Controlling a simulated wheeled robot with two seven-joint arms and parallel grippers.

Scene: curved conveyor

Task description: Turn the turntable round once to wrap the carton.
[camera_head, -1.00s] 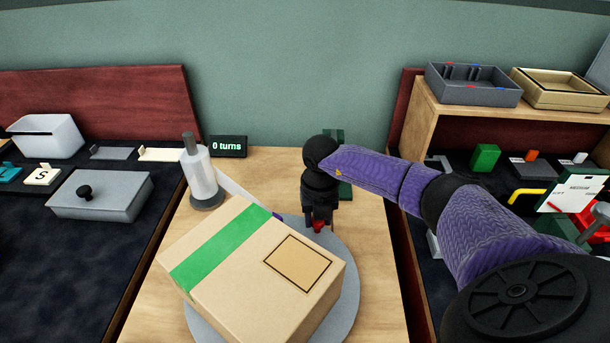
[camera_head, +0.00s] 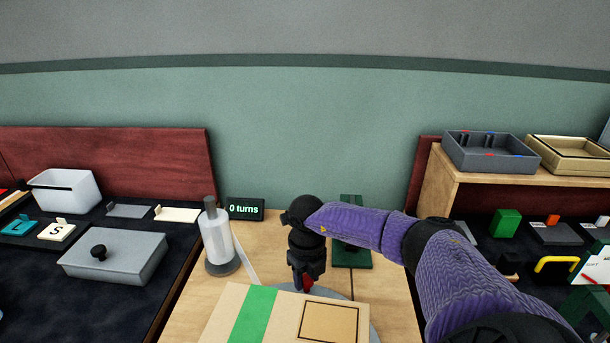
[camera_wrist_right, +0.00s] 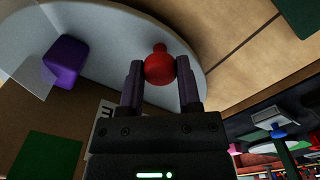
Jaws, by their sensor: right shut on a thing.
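The carton (camera_head: 284,322), tan with a green stripe and a framed square on top, sits on the grey turntable (camera_wrist_right: 112,35), its near part cut off in the head view. My right gripper (camera_head: 304,279) points down behind the carton. In the right wrist view its fingers are closed around the red knob (camera_wrist_right: 159,68) near the turntable's rim. A white film roll (camera_head: 217,238) stands upright at the left, with a pale film strip (camera_head: 246,262) running toward the carton. A purple block (camera_wrist_right: 65,62) is by the carton in the wrist view. The display (camera_head: 244,209) reads "0 turns". My left gripper is out of view.
A grey lidded box (camera_head: 115,256) and a white bin (camera_head: 65,191) are on the dark left counter. A green object (camera_head: 351,247) stands behind my right wrist. A wooden shelf (camera_head: 485,178) with two trays is at the right.

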